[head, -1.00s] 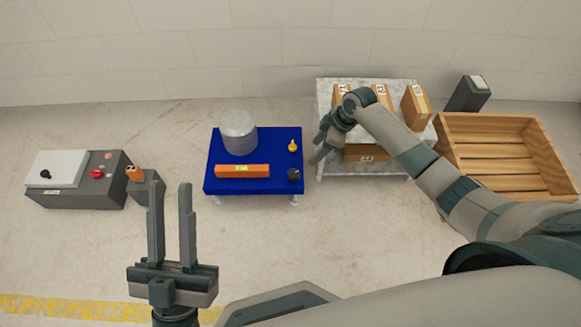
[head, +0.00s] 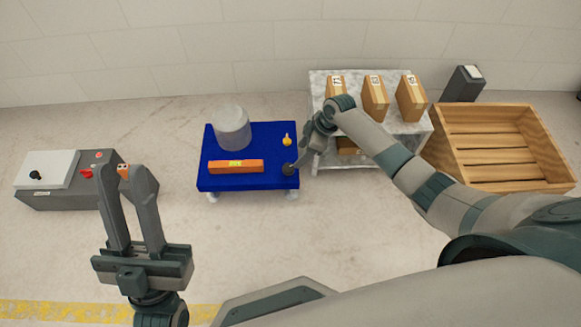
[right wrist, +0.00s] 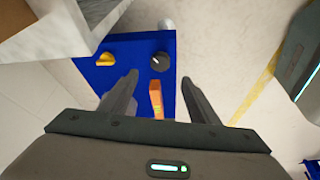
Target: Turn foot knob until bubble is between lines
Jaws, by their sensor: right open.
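A blue platform (head: 212,184) carries an orange level (head: 221,168) with a small green vial (head: 235,163); the bubble is too small to read. My left gripper (head: 121,173) is open and empty, left of the platform.
A grey cylinder (head: 232,128) and a yellow knob (head: 287,140) are on the platform. A control box (head: 60,180) stands left. A marble-topped table (head: 398,125) with labelled blocks (head: 375,98) and a wooden crate (head: 500,150) stand right. Floor in front of the platform is clear.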

